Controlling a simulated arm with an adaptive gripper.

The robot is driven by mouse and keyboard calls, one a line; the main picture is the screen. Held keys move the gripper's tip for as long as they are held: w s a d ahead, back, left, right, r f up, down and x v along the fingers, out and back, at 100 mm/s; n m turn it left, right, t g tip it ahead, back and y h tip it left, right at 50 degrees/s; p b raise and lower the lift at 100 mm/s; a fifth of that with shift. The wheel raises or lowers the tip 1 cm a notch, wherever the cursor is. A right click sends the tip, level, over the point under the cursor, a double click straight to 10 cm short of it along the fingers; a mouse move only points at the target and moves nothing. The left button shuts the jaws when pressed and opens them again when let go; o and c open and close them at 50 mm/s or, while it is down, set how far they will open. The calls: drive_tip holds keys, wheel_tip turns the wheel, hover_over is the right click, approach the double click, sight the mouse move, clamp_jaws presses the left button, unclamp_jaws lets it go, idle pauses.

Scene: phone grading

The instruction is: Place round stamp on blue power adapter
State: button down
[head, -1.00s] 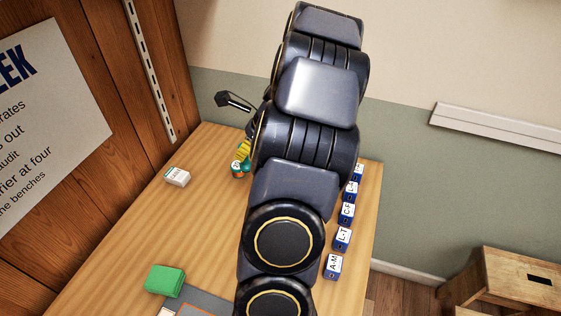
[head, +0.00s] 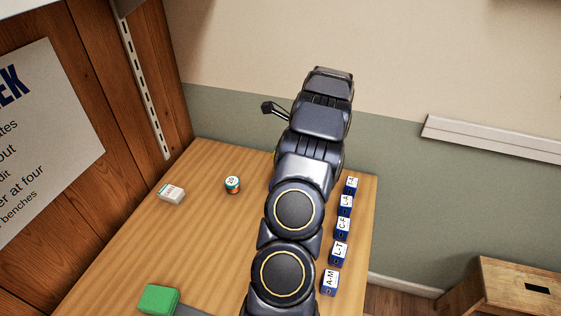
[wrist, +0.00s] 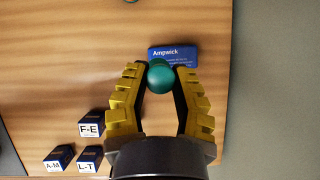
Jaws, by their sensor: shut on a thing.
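In the wrist view, my gripper (wrist: 159,80) is shut on the round stamp (wrist: 160,77), of which a teal ball-shaped knob shows between the yellow-padded fingers. The stamp's lower part is hidden. A blue box-like piece marked "Ampwick" (wrist: 173,54), seemingly the blue power adapter, lies on the table just beyond the fingertips; the knob overlaps its lower left in the picture. I cannot tell the height gap between them.
Several blue-and-white lettered boxes (head: 339,253) line the table's right edge. A small teal-and-orange round tub (head: 232,184), a white box (head: 171,194) and a green block (head: 159,299) stand to the left. The table's middle left (head: 150,240) is clear.

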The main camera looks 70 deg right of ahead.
drive_tip(key=d+f, duration=0.1)
drive_tip(key=f, duration=0.1)
drive_tip(key=w+d+f, duration=0.1)
drive_tip(key=d+f, duration=0.1)
drive_tip(key=shift+d+f, duration=0.1)
drive_tip(key=shift+d, duration=0.1)
drive_tip(key=shift+f, duration=1.45)
drive_tip(key=shift+f, duration=0.15)
drive_tip(key=c, duration=0.9)
unclamp_jaws()
